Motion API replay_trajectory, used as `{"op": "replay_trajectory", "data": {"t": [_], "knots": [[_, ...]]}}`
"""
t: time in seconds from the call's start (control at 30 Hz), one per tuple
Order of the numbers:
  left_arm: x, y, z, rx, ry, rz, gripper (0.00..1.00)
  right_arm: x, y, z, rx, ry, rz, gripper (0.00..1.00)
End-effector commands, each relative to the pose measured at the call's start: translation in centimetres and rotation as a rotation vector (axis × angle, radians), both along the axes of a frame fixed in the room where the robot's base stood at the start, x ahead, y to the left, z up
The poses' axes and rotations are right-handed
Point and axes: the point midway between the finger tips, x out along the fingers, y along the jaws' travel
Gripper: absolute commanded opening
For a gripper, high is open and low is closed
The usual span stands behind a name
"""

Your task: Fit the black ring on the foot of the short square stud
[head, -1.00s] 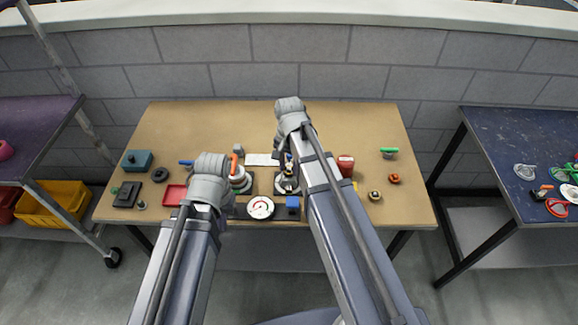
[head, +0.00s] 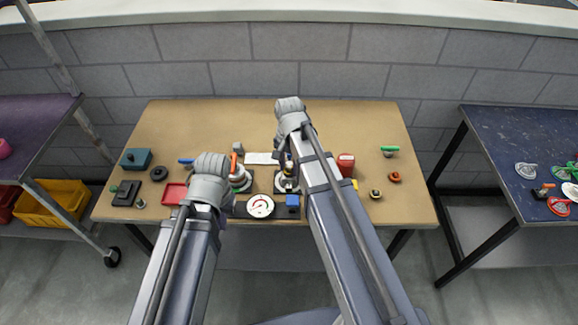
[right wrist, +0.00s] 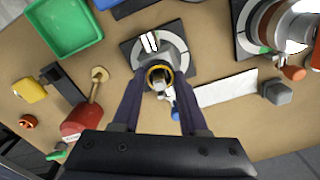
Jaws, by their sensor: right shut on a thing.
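In the right wrist view, my right gripper (right wrist: 158,82) is shut on a dark ring with a yellow inner edge (right wrist: 157,67). One finger is on each side of the ring. The ring is over the grey round base on a dark square plate (right wrist: 134,64), with a grey stud top partly visible inside it. I cannot tell how far down the ring sits, or whether it touches the base. In the head view, that plate (head: 278,188) is partly hidden by my right arm. My left gripper (head: 211,182) is at the table's front left, its fingers hidden behind the wrist.
A white strip (right wrist: 226,91) and grey block (right wrist: 277,91) lie near. A green tray (right wrist: 68,25), red canister (right wrist: 86,121) and yellow part (right wrist: 29,90) are on the other side. The table's back is clear.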

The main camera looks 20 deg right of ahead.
Motion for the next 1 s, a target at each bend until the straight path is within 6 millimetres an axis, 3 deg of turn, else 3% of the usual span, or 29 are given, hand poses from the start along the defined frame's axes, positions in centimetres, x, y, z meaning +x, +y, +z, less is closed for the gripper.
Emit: {"op": "replay_trajectory", "data": {"t": [0.07,0.1,0.4,0.57,0.77,1.0], "knots": [[0.00,0.00,-0.16,0.000,0.000,0.000,0.00,0.00,0.00,-0.16,0.000,0.000,0.000,0.00],[0.00,0.00,-0.12,0.000,0.000,0.000,0.00,0.00,0.00,-0.12,0.000,0.000,0.000,0.45],[0.00,0.00,-0.09,0.000,0.000,0.000,0.00,0.00,0.00,-0.09,0.000,0.000,0.000,0.78],[0.00,0.00,-0.09,0.000,0.000,0.000,0.00,0.00,0.00,-0.09,0.000,0.000,0.000,0.78],[-0.01,0.00,-0.10,0.000,0.000,0.000,0.00,0.00,0.00,-0.10,0.000,0.000,0.000,0.98],[0.00,-0.01,-0.04,0.000,0.000,0.000,0.00,0.00,0.00,-0.04,0.000,0.000,0.000,0.98]]}}
